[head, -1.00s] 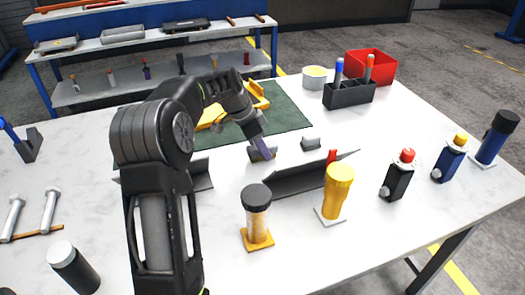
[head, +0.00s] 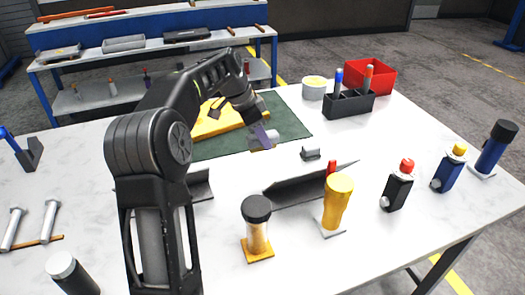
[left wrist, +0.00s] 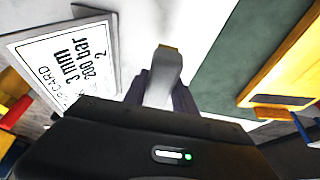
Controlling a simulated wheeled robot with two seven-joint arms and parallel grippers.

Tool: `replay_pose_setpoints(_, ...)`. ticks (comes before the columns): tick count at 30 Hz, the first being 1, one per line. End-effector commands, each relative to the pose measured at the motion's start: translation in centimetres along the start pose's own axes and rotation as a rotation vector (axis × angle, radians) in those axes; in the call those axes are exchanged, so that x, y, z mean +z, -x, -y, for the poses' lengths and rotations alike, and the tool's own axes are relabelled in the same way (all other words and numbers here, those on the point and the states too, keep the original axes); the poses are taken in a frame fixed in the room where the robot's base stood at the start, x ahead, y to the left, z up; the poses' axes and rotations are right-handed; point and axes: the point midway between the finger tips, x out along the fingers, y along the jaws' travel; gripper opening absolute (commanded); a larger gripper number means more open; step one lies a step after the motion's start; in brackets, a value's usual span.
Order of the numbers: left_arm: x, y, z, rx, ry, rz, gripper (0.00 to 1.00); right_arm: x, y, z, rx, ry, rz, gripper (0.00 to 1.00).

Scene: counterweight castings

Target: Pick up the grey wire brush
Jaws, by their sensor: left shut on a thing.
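My left gripper (head: 264,138) is shut on a small grey block-like thing with a tan part, which I take for the grey wire brush (head: 258,147). It is held over the white table, near the front edge of the green mat. In the left wrist view the brush (left wrist: 160,85) stands between the two fingers as a grey body with a tan end. Its bristles cannot be made out clearly. My right gripper is not in view.
A grey piece (head: 311,153) lies to the right of the gripper. A printed card (left wrist: 75,55) stands close by in the left wrist view. A yellow casting (head: 212,124) lies on the green mat (head: 287,120). A black holder (head: 348,104) and red bin (head: 372,77) stand behind right.

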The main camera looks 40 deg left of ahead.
Motion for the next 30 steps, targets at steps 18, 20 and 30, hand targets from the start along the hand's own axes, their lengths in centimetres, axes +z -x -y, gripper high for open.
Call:
replay_pose_setpoints(18, -1.2, 2.8, 0.0, 0.001, 0.0, 0.0, 0.0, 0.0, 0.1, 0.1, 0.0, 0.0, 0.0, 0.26)
replay_pose_setpoints(20, -1.2, 2.8, 0.0, 0.001, 0.0, 0.0, 0.0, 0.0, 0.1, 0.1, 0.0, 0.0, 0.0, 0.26)
replay_pose_setpoints(30, -1.2, 2.8, 0.0, 0.001, 0.0, 0.0, 0.18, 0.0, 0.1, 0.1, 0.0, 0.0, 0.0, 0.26)
